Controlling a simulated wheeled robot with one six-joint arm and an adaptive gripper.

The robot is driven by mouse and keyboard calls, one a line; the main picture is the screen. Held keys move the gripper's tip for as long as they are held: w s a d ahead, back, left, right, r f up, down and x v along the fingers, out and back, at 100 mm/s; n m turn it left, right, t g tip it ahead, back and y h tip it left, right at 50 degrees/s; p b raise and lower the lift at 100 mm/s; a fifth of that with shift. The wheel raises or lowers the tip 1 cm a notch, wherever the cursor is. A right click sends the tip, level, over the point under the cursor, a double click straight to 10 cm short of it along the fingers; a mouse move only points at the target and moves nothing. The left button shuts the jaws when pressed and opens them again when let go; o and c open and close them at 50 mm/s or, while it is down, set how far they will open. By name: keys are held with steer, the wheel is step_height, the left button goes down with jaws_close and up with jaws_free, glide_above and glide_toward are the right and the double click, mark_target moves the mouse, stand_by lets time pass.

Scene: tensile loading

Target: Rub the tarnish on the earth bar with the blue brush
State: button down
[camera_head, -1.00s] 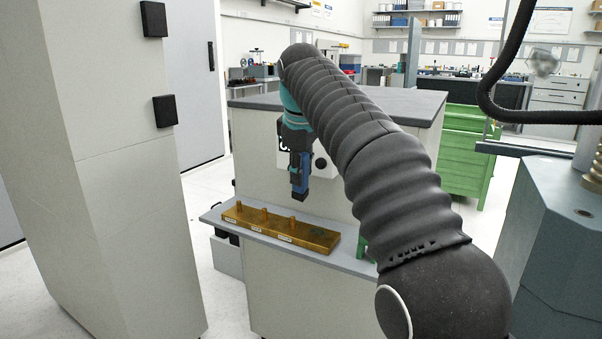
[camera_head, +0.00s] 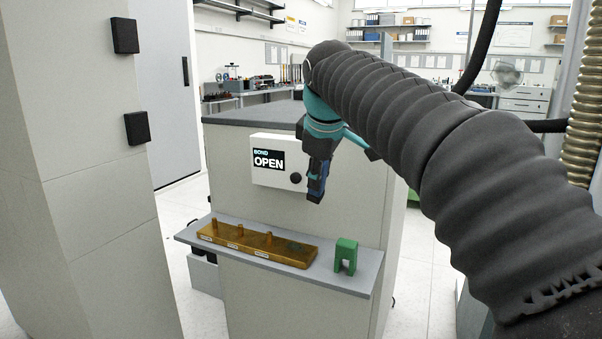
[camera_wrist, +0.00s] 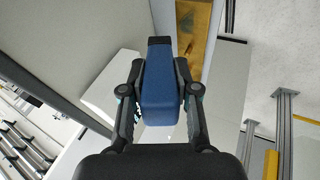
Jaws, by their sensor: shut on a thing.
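The earth bar (camera_head: 224,238) is a long brass-coloured block with several upright studs and small white labels. It lies on a narrow grey shelf. A dark greenish patch of tarnish (camera_head: 294,246) shows near its right end. My gripper (camera_wrist: 160,103) is shut on the blue brush (camera_wrist: 158,80), with a finger on each side of its blue body and its dark end pointing away from me. In the head view the brush (camera_head: 317,178) hangs above the bar's right end, apart from it. Part of the bar also shows in the wrist view (camera_wrist: 194,40).
A green arch-shaped block (camera_head: 346,256) stands on the shelf (camera_head: 355,283) right of the bar. A white box with an OPEN sign (camera_head: 268,160) is on the bench face behind. A tall pale cabinet (camera_head: 85,120) stands at left.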

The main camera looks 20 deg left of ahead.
mark_target(315, 196)
steer(key=shift+w+a+f+t, duration=0.15)
steer(key=shift+w+a+f, duration=0.1)
steer(key=shift+f, duration=0.25)
steer(key=shift+w+a+f+t, duration=0.1)
steer(key=shift+w+f+t, duration=0.1)
steer(key=shift+f, duration=0.25)
steer(key=shift+w+a+r+n+y, duration=0.1)
steer(key=shift+w+a+n+y, duration=0.1)
steer(key=shift+w+n+y, duration=0.1)
step_height(315, 196, down, 5)
steer(key=b, duration=0.4)
steer(key=shift+r, duration=0.1)
steer(key=shift+s, duration=0.1)
